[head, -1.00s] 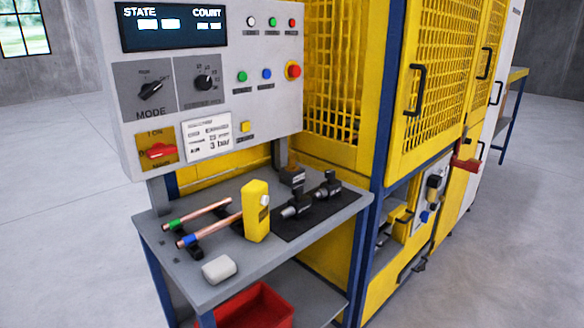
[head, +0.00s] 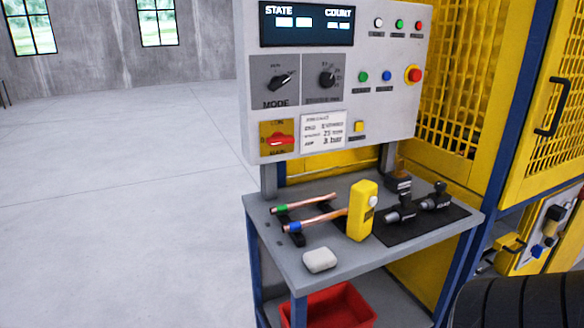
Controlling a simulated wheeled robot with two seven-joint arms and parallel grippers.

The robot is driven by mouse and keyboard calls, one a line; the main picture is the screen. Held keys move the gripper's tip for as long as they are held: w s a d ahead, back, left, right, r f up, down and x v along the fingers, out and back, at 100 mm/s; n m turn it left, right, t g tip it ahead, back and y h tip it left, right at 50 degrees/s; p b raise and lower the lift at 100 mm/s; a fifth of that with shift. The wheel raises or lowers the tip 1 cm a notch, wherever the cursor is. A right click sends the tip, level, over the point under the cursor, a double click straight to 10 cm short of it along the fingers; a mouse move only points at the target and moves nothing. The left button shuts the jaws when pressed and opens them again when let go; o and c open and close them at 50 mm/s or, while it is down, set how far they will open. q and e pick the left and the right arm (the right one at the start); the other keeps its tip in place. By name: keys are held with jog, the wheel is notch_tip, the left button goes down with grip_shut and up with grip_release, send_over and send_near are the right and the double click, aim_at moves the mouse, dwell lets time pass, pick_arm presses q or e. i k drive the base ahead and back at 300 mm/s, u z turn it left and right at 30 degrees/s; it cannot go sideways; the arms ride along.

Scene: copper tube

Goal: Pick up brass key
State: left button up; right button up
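I cannot make out a brass key in the head view. A small brownish patch (head: 402,168) shows at the top of a dark block (head: 398,183) at the back of the bench, too small to identify. The grey workbench (head: 300,262) stands under the control panel (head: 345,98). Neither of my grippers is in view. A dark ribbed shape (head: 522,302) fills the lower right corner; I cannot tell whether it is part of my arm.
The bench holds two copper tubes (head: 312,220) on dark supports, a yellow device (head: 362,211), a white block (head: 319,260) and black fittings on a dark mat (head: 418,228). A red bin (head: 335,306) sits below. Floor at left is clear.

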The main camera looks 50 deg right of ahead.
aim_at(400, 167)
jog(key=u, duration=1.55)
jog(key=k, duration=2.15)
jog(key=z, duration=1.7)
